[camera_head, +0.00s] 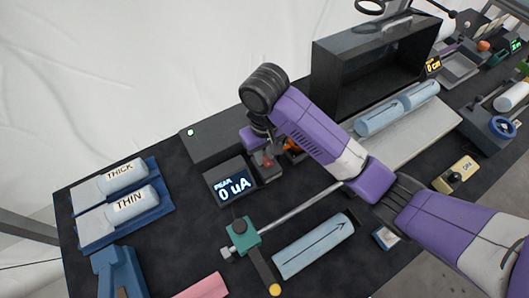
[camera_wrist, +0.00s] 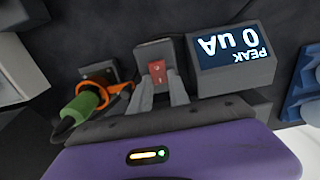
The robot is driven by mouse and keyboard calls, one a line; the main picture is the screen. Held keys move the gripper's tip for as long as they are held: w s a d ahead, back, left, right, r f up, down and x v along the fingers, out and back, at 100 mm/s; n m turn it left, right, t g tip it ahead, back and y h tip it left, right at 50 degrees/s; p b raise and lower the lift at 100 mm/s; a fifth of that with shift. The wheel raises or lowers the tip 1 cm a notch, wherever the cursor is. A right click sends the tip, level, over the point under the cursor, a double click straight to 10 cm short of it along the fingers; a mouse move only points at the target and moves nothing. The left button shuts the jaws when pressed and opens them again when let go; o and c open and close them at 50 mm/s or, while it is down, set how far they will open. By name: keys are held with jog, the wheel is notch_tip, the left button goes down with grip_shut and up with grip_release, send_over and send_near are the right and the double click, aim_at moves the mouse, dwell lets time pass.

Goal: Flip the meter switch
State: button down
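The meter (camera_head: 231,181) is a dark box with a lit display reading "PEAK 0 uA". Its display (camera_wrist: 231,45) appears upside down in the wrist view. A red rocker switch (camera_wrist: 157,70) sits on a small grey block just left of the display there, and a bit of red (camera_head: 267,163) shows beside the meter in the head view. My gripper (camera_wrist: 161,88) points at the switch block. Its two grey fingers stand a little apart, with the switch seen just beyond and between their tips. Whether they touch the block I cannot tell. Nothing is held.
A green-handled plug with an orange ring (camera_wrist: 88,104) lies close beside the fingers. A dark box (camera_head: 213,131) stands behind the meter. The "THICK" and "THIN" rolls (camera_head: 130,200) lie in a blue tray at left. A teal clamp on a rod (camera_head: 243,236) stands in front of the meter.

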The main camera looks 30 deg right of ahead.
jog(key=shift+s+a+f+t+b, duration=0.1)
jog(key=shift+s+f+t+b, duration=0.15)
jog(key=shift+t+b, duration=0.45)
jog(key=t+b, duration=0.1)
jog(key=b, duration=0.1)
jog(key=shift+s+f+b, duration=0.1)
jog(key=shift+s+b, duration=0.05)
jog(key=shift+b, duration=0.2)
jog(key=t+b, duration=0.1)
jog(key=b, duration=0.2)
jog(key=shift+s+t, duration=0.15)
jog(key=shift+t, duration=0.15)
jog(key=shift+r+t, duration=0.3)
jog(key=shift+r, duration=0.05)
jog(key=c, duration=1.2)
grip_release()
jog(key=shift+c, duration=0.2)
jog(key=shift+r, duration=0.1)
